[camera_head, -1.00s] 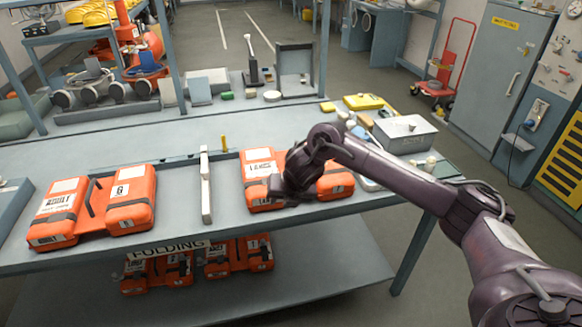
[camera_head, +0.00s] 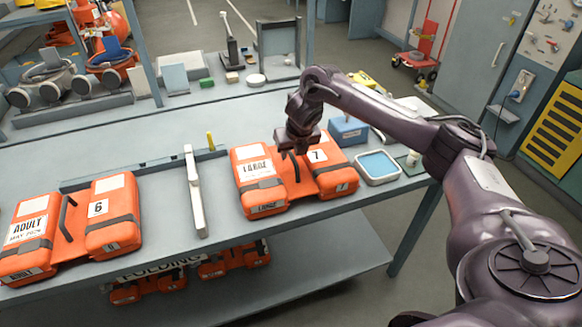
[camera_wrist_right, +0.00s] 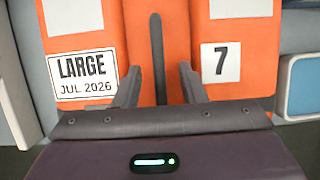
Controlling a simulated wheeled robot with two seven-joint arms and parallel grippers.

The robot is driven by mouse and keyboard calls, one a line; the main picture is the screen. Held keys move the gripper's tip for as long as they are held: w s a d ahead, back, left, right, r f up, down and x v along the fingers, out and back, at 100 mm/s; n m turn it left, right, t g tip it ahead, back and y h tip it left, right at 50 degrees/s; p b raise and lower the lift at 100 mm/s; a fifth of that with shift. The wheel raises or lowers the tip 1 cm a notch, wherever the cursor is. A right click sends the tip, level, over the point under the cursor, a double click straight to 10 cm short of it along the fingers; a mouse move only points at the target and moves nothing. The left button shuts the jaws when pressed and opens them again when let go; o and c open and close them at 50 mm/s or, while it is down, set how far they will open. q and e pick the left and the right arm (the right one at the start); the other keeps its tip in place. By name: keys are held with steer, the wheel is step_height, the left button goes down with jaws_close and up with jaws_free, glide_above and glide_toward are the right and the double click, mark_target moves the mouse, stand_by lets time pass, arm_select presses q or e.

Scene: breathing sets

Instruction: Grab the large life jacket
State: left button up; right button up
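The large life jacket (camera_head: 262,192) is an orange folded pack on the table, right of the grey divider. Its left half reads LARGE and its right half has a 7. It also fills the right wrist view (camera_wrist_right: 85,30), with a dark handle strap (camera_wrist_right: 157,60) running between the halves. My right gripper (camera_head: 299,150) is above the jacket, over the strap. In the right wrist view its two fingers (camera_wrist_right: 160,85) are apart, one on each side of the strap, not closed on it. Whether they touch the jacket is unclear. My left gripper is not in view.
An orange ADULT jacket (camera_head: 108,212) marked 6 lies left of the upright grey divider (camera_head: 194,195). A blue tray (camera_head: 378,167) and a blue box (camera_head: 348,131) stand close right of the large jacket. More orange jackets (camera_head: 235,258) lie on the lower shelf.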

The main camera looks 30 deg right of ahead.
mark_target(291, 154)
steer(key=x, duration=0.2)
steer(key=shift+w+f, duration=0.2)
steer(key=shift+w, duration=0.1)
steer(key=shift+w+d+f, duration=0.1)
steer(key=shift+w+f, duration=0.05)
steer(key=shift+f, duration=0.1)
jaws_close()
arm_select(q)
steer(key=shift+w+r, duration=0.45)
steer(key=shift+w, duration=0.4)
arm_select(e)
steer(key=shift+r, duration=0.15)
